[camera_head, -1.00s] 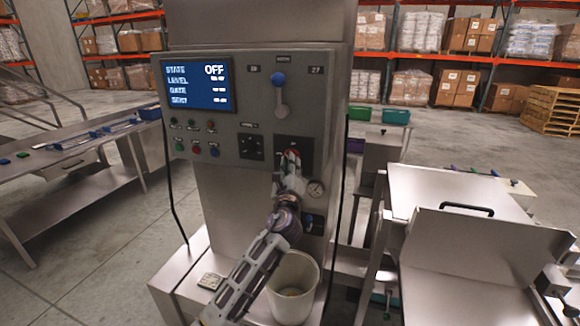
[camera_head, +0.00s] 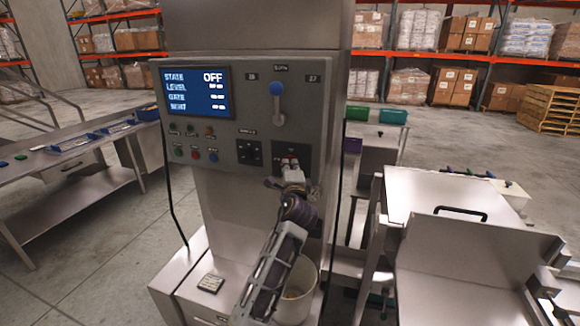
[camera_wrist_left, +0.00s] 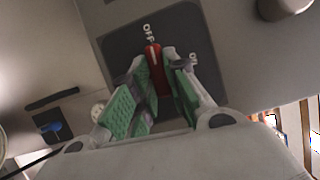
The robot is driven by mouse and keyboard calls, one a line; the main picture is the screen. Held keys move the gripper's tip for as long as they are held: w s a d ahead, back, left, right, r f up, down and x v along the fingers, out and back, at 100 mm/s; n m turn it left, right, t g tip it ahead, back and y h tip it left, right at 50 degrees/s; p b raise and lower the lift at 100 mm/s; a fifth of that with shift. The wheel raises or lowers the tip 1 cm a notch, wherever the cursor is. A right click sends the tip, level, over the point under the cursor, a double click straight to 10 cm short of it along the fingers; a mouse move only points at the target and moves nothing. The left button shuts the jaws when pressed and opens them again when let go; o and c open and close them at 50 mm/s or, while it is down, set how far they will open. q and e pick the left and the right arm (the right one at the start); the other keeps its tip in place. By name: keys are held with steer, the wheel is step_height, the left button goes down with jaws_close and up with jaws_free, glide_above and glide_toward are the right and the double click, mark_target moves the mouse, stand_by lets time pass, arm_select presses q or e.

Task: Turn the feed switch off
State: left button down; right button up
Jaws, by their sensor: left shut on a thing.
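The feed switch is a red knob (camera_wrist_left: 155,68) with a white line, on a dark plate (camera_wrist_left: 112,45) marked OFF and ON. In the left wrist view its line points at the OFF mark. My left gripper (camera_wrist_left: 157,95) has its green pads on either side of the knob and is shut on it. In the head view, my left gripper (camera_head: 291,166) is at the switch plate (camera_head: 304,150) on the machine's front and hides most of the knob. The machine's screen (camera_head: 195,91) reads STATE OFF. My right gripper is not in view.
Several small buttons (camera_head: 195,154) are to the left. A white bucket (camera_head: 304,290) stands below, partly behind my left arm. A steel bin (camera_head: 485,265) is at the right.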

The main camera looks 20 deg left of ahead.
arm_select(q)
steer(key=shift+n, duration=0.4)
steer(key=c, duration=1.4)
jaws_free()
steer(key=shift+s, duration=0.2)
steer(key=shift+v, duration=5.8)
steer(key=shift+d+r+g, duration=0.1)
steer(key=shift+g, duration=0.2)
